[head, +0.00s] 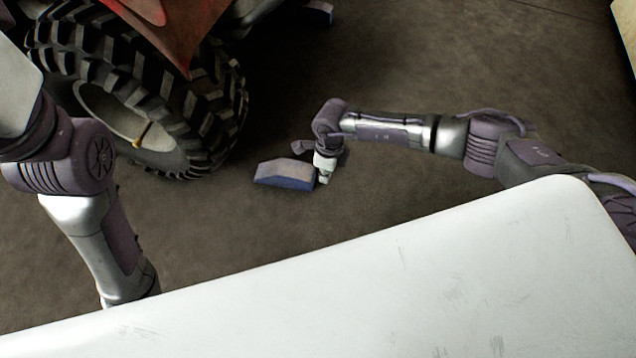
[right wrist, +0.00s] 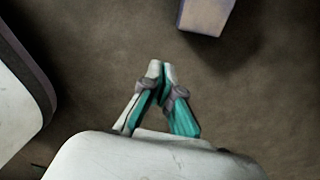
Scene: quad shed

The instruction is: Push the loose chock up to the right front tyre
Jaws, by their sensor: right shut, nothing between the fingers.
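The loose chock (head: 286,175), a purple-grey wedge block, lies on the floor to the right of the large knobbly tyre (head: 190,110). A strip of bare floor shows between them. My right gripper (head: 323,180) is low at the chock's right end, shut and empty. In the head view it looks very close to the chock; whether they touch I cannot tell. In the right wrist view the shut fingertips (right wrist: 161,66) point toward the chock (right wrist: 205,14), which is cut off by the top edge, with floor showing between. My left gripper is out of sight below the left arm.
Red bodywork (head: 170,30) of the quad overhangs the tyre. Another purple-grey block (head: 318,12) lies at the top, farther back. A pale box-like thing (head: 626,30) shows at the top right edge. The brown floor (head: 430,60) behind my right arm is clear.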

